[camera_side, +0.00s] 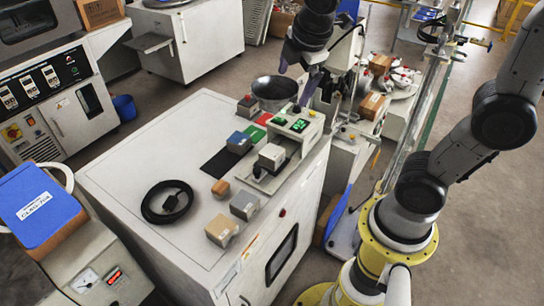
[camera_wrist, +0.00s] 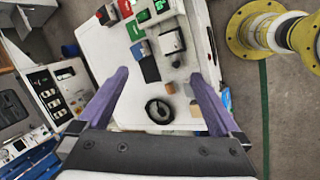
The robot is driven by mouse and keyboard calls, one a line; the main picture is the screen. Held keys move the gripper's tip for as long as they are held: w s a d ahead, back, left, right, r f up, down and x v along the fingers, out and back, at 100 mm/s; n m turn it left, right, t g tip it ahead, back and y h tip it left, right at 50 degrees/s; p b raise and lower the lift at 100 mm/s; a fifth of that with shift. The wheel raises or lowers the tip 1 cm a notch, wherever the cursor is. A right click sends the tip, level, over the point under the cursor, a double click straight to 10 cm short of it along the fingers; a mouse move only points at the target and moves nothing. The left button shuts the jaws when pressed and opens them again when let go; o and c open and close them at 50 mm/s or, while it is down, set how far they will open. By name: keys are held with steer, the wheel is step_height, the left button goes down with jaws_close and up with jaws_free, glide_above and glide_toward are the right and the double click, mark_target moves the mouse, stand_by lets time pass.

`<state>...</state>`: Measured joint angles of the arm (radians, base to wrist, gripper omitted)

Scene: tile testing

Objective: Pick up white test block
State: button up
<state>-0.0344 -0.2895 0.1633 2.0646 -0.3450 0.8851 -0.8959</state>
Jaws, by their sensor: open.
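A pale grey-white block (camera_side: 244,205) sits on the white cabinet top (camera_side: 135,160), between a small orange-brown block (camera_side: 220,189) and a tan block (camera_side: 221,230). It also shows small in the wrist view (camera_wrist: 188,90). Another pale block (camera_side: 271,157) sits at the test device; I cannot tell for certain which is the white test block. My gripper (camera_side: 295,84) is high above the far end of the cabinet, well apart from the blocks. In the wrist view its purple fingers (camera_wrist: 160,80) are wide apart with nothing held between them.
A black coiled ring (camera_side: 167,201) lies left of the blocks. A blue-grey block (camera_side: 240,142), dark, red and green pads and a dark round bowl (camera_side: 273,93) are farther back. The test device with green displays (camera_side: 299,125) stands at the right edge. The left cabinet top is bare.

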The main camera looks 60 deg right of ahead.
steer(key=w+f+n+g+h, duration=0.15)
steer(key=w+f+n, duration=0.25)
steer(key=w+f, duration=0.4)
steer(key=n+g, duration=0.1)
steer(key=g, duration=0.2)
glide_toward(271, 151)
steer(key=shift+t, duration=0.25)
steer(key=x, duration=0.5)
steer(key=shift+s+d, duration=0.15)
steer(key=shift+d, duration=0.05)
steer(key=shift+a+x, duration=0.1)
steer(key=shift+x, duration=1.25)
steer(key=shift+a+x, duration=0.15)
steer(key=shift+x, duration=1.2)
steer(key=shift+s+f, duration=0.1)
steer(key=shift+s, duration=0.05)
steer(key=shift+c, duration=0.3)
jaws_close()
